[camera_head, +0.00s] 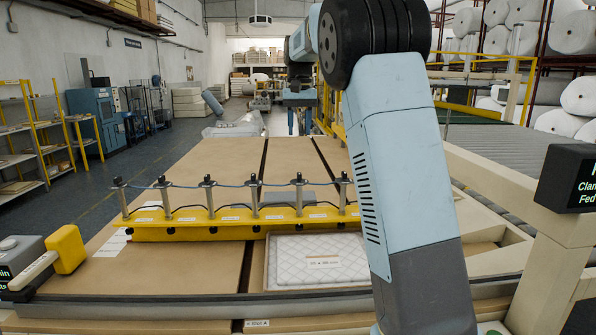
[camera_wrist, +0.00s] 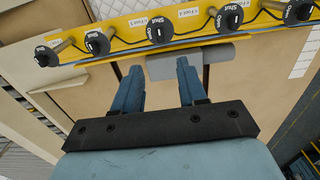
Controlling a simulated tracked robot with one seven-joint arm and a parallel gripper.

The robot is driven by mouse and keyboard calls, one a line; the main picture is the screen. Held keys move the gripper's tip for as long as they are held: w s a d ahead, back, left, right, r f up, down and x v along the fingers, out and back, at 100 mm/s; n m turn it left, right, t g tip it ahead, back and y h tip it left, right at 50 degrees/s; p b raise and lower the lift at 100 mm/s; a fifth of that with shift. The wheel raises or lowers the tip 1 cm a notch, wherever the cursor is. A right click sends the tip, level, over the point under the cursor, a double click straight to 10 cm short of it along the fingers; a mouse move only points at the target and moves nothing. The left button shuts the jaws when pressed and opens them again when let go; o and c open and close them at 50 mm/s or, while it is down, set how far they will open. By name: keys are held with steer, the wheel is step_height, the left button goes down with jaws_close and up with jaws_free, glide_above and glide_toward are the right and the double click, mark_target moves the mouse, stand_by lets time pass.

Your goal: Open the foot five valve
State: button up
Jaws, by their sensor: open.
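A yellow bar (camera_head: 240,222) with a row of upright metal posts lies across the brown board in the head view. Its small labels are too small to read there, and my arm covers its right end. The wrist view shows black round valve knobs along the bar, including a middle knob (camera_wrist: 160,29) and a left knob (camera_wrist: 97,43). They carry white "Shut" and "Open" lettering. My gripper (camera_wrist: 158,68) is open and empty, fingers pointing toward the bar, apart from the knobs. It is not visible in the head view.
A grey block (camera_wrist: 195,60) lies beside the bar near my fingertips. A white quilted pad (camera_head: 318,262) sits in a frame before the bar. A yellow-and-white handle (camera_head: 66,250) stands at the left. Black hoses run along the bar.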

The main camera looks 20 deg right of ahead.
mark_target(299, 173)
step_height(299, 173, down, 14)
steer(key=shift+r, duration=0.1)
stand_by(0.5)
steer(key=shift+c, duration=0.4)
jaws_close()
